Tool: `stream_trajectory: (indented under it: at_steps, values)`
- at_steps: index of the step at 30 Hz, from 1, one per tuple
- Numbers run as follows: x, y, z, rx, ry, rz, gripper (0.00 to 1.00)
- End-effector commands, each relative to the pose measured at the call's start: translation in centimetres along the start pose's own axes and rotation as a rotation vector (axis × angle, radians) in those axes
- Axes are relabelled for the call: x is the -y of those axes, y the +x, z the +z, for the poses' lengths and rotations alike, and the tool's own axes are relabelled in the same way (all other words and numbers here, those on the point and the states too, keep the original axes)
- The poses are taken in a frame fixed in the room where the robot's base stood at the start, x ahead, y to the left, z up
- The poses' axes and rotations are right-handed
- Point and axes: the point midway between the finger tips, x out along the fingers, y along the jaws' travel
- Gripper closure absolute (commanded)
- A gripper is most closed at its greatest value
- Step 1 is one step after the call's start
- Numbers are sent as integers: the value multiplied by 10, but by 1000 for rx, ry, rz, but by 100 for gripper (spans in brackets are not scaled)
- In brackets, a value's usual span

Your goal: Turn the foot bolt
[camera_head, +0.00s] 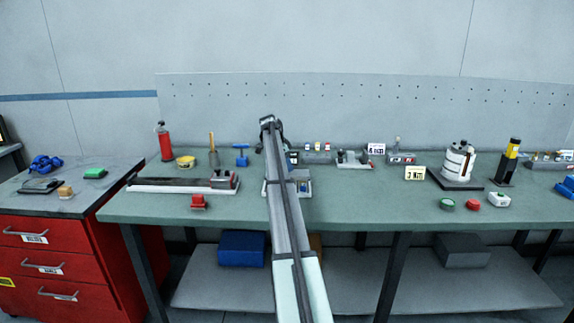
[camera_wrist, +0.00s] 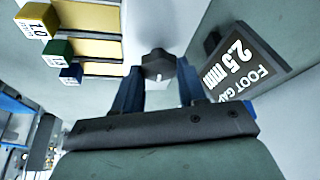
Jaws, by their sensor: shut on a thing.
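In the wrist view, a dark faceted bolt head (camera_wrist: 158,65) sits between the dark blue fingers of my gripper (camera_wrist: 159,78), which is shut on it. The bolt stands against a pale surface, and the fingers hide its sides. A dark sign (camera_wrist: 240,62) reading "FOOT GAP 2.5 mm" lies to the right. In the head view, my arm runs over the middle of the bench and hides most of the work spot; a pale-based fixture (camera_head: 303,188) shows partly beside it. I cannot make out my gripper or the bolt there.
In the wrist view, yellow (camera_wrist: 36,20), green (camera_wrist: 58,49) and blue (camera_wrist: 71,73) tagged blocks with tan strips lie at the left. The bench (camera_head: 350,208) holds a vise (camera_head: 223,179) and red block (camera_head: 198,202) to the left and a white cylinder (camera_head: 457,162) to the right.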

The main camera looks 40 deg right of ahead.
Motion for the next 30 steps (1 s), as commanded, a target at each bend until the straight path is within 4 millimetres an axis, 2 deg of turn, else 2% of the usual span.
stream_trajectory:
  at_steps: [5, 18, 30]
  values:
    - [-1, 0, 0, 1, -25, -11, 89]
    - [-2, 0, 0, 1, -335, -140, 89]
    - [-1, 0, -1, -1, -377, -156, 89]
